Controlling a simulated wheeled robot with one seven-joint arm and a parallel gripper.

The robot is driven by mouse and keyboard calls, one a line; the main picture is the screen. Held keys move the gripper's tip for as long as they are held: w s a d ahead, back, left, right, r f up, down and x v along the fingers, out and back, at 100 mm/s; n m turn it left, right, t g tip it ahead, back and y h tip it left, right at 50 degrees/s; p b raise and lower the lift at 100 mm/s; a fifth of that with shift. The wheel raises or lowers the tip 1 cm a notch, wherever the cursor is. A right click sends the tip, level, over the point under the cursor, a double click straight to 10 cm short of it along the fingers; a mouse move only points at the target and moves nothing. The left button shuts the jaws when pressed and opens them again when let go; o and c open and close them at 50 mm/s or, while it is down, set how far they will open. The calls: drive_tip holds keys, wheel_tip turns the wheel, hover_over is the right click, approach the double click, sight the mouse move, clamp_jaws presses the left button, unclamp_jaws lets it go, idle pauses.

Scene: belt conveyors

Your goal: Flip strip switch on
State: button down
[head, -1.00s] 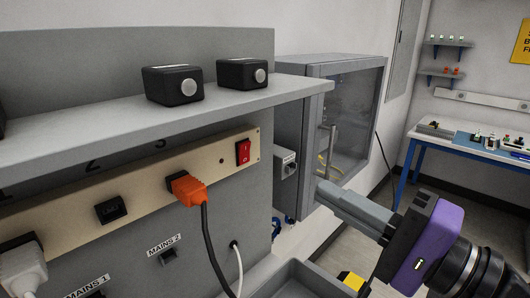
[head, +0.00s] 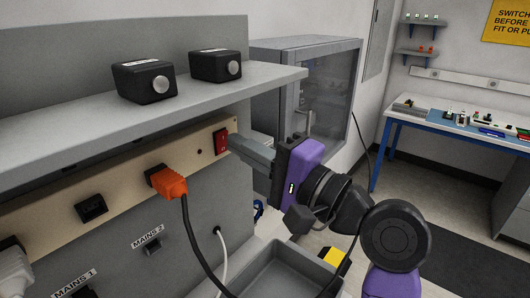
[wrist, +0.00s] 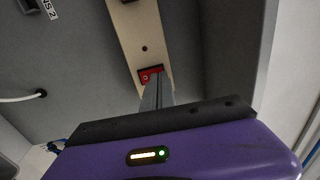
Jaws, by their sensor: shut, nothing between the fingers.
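The strip switch is a red rocker (head: 221,141) at the right end of the beige power strip (head: 130,182) under the grey shelf. It also shows in the wrist view (wrist: 147,74), partly hidden by my fingers. My gripper (head: 234,140) is shut and empty, with its fingertips right at the switch, over its right side in the head view. I cannot tell whether the tips touch the rocker or which way it is tipped. An orange plug (head: 167,182) with a black cable sits in the strip, left of the switch.
Two black boxes with round silver knobs (head: 144,81) stand on the shelf (head: 200,95) just above. A grey tray (head: 283,270) lies below my gripper. A glass-fronted cabinet (head: 327,90) stands behind it. A blue-legged workbench (head: 460,124) is at far right.

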drive_tip(key=shift+w+a+r, duration=0.1)
drive_tip(key=shift+w+a, duration=0.3)
drive_tip(key=shift+a, duration=0.15)
drive_tip(key=shift+r+p, duration=0.1)
drive_tip(key=shift+p, duration=0.2)
drive_tip(key=shift+w+r+p, duration=0.1)
drive_tip(key=shift+w+p, duration=0.05)
drive_tip(key=shift+p, duration=0.5)
drive_tip(key=shift+a, duration=0.1)
